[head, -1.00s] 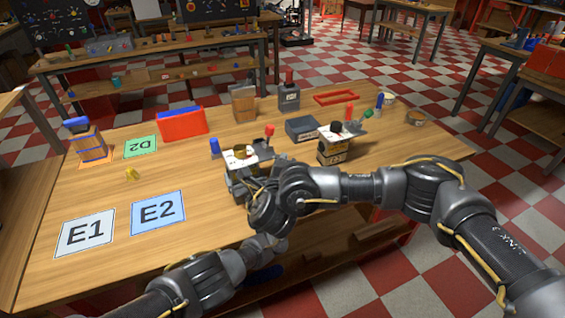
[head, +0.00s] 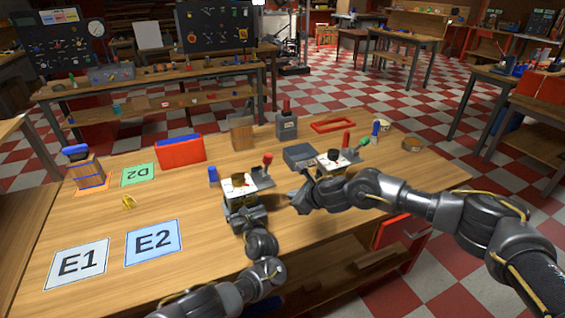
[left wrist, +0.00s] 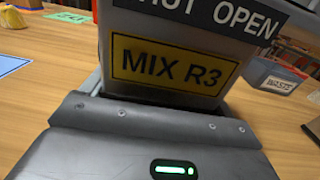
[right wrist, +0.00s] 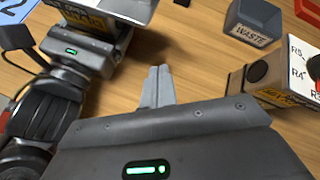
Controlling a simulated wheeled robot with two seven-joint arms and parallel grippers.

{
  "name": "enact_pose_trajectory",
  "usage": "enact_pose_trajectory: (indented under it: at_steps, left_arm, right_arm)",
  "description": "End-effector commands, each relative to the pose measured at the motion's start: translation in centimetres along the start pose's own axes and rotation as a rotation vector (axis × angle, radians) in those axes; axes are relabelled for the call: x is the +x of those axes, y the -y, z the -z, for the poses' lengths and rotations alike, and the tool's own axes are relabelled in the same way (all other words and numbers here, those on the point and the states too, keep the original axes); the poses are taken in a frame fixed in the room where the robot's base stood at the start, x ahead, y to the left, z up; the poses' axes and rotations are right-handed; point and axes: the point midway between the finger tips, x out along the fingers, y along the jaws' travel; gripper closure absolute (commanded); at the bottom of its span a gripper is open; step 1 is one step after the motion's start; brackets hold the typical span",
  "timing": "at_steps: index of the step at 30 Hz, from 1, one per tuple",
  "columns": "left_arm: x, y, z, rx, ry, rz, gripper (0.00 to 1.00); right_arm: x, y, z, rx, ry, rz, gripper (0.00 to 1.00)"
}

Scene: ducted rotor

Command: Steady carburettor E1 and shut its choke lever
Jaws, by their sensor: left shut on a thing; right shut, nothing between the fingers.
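A carburettor (head: 238,184) with a white top plate and dark round cap stands upright on the bench. A red-knobbed lever (head: 267,160) rises at its right side. My left gripper (head: 241,208) is shut on its near side; the left wrist view shows its body with a "MIX R3" label (left wrist: 172,68) and the words "SHUT OPEN" above. Its E1 tag is not readable. My right gripper (head: 296,198) is shut and empty, apart from it to the right; its closed fingers show in the right wrist view (right wrist: 158,86). A second, similar carburettor (head: 332,160) stands behind my right wrist.
A grey waste box (head: 299,155) stands between the carburettors, towards the back. A red bin (head: 181,153) and a wooden block (head: 242,133) stand at the back.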

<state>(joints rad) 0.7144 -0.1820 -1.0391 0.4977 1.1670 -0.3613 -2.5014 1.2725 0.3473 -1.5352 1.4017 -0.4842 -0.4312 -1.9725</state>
Motion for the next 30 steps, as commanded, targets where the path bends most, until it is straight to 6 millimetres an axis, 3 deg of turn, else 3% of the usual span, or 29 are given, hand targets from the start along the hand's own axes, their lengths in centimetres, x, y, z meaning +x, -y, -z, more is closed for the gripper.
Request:
enact_pose_trajectory:
  at_steps: [9, 15, 22, 30]
  left_arm:
    - [0.0, -0.1, 0.1, 0.000, -0.002, -0.001, 0.45]
    - [0.0, 0.0, 0.1, 0.000, -0.002, -0.001, 0.45]
    - [0.0, 0.0, 0.1, 0.000, -0.002, 0.000, 0.45]
    - [0.0, 0.0, 0.1, 0.000, -0.002, 0.000, 0.45]
  right_arm:
    - [-4.5, 5.9, -0.9, 0.151, 0.338, -0.274, 1.00]
    - [-8.1, 8.3, -1.2, 0.157, 0.490, -0.372, 1.00]
    - [-9.8, 9.2, -1.2, 0.150, 0.554, -0.413, 1.00]
    - [-8.8, 8.7, -1.9, 0.149, 0.556, -0.417, 1.00]
